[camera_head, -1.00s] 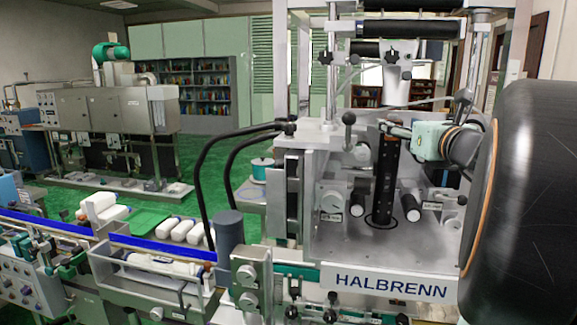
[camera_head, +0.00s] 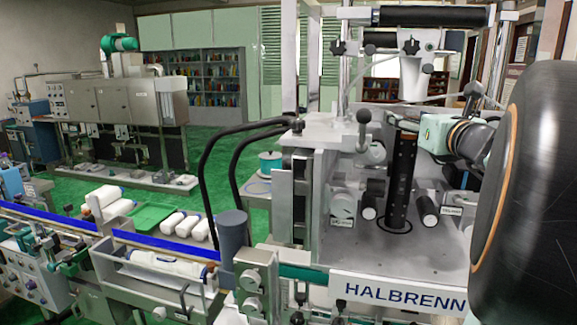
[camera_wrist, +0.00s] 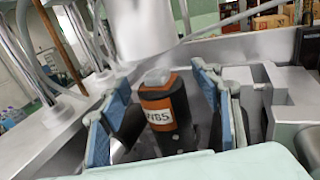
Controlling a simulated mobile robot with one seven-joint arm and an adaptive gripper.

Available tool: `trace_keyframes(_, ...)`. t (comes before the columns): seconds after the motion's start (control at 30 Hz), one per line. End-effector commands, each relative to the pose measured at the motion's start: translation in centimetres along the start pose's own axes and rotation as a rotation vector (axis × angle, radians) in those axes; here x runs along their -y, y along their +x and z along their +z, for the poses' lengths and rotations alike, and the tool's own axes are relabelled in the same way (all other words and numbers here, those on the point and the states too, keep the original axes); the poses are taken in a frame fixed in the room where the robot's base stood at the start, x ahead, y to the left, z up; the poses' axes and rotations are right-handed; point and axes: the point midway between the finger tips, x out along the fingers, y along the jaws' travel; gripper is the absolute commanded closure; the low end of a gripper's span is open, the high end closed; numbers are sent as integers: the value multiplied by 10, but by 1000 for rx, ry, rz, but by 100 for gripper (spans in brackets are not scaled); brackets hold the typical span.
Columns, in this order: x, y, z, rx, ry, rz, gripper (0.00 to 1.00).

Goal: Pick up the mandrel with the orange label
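In the wrist view, a dark mandrel (camera_wrist: 170,138) with a grey top and an orange label marked with black letters on white stands between my gripper's blue-padded fingers. My gripper (camera_wrist: 163,108) is open, with a visible gap on each side of the mandrel. In the head view, an upright black column (camera_head: 399,185) stands in a dark ring on the machine's plate and seems to be this mandrel; no orange shows on that side. My gripper (camera_head: 412,130) is at its upper part, coming from the right. Contact cannot be told.
Short black rollers with white ends (camera_head: 427,207) flank the column closely. The machine's grey housing (camera_head: 310,200) stands to the left, and a white cylinder (camera_wrist: 140,30) hangs close above the mandrel in the wrist view. White bottles (camera_head: 180,224) lie farther left.

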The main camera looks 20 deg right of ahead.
Motion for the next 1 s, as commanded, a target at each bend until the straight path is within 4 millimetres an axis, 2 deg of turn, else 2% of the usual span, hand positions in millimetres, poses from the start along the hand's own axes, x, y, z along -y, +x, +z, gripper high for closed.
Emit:
trace_keyframes(0.07,0,0,0,0,0,0,51)
trace_keyframes(0.5,0,0,0,0,0,0,99)
trace_keyframes(1.0,0,1,4,3,-1,1,100)
